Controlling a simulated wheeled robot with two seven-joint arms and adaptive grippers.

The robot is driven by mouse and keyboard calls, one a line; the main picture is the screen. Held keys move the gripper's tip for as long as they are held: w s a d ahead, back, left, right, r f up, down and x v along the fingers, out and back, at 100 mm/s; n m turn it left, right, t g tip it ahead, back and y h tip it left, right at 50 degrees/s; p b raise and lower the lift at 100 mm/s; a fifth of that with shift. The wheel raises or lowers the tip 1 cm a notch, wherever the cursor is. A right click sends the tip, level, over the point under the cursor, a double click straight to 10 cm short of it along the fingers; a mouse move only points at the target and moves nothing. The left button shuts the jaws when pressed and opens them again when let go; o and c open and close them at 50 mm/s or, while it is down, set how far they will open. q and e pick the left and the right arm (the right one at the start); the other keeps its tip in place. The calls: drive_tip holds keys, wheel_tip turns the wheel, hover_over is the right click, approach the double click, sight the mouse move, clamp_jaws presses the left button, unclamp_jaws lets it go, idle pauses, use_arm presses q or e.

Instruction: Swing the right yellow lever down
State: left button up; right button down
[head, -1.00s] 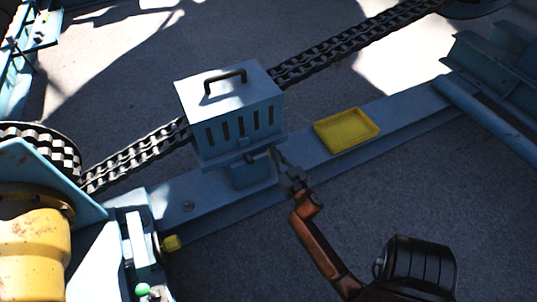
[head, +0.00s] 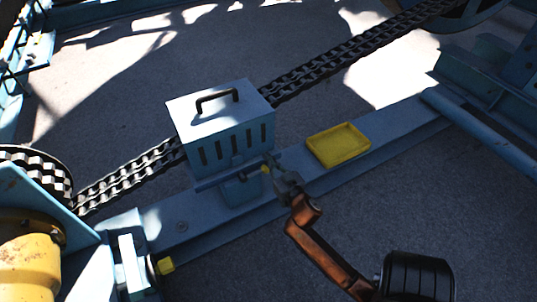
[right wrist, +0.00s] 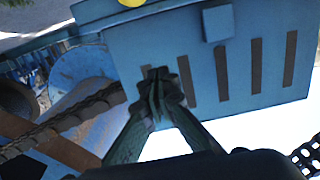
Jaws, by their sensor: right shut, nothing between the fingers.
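A yellow round piece (right wrist: 131,2) at the top edge of the right wrist view may be the same part. The rest of the lever is hard to make out. My left gripper is out of view.
A chain (head: 340,60) runs through the box. A yellow tray (head: 338,144) lies on the blue beam (head: 400,120) to the right. Another yellow knob (head: 166,266) and yellow machinery (head: 25,262) are at lower left.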

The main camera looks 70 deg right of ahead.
wheel_tip(320, 180, up, 3)
drive_tip(key=shift+f, duration=0.1)
drive_tip(key=shift+f, duration=0.1)
idle(0.5)
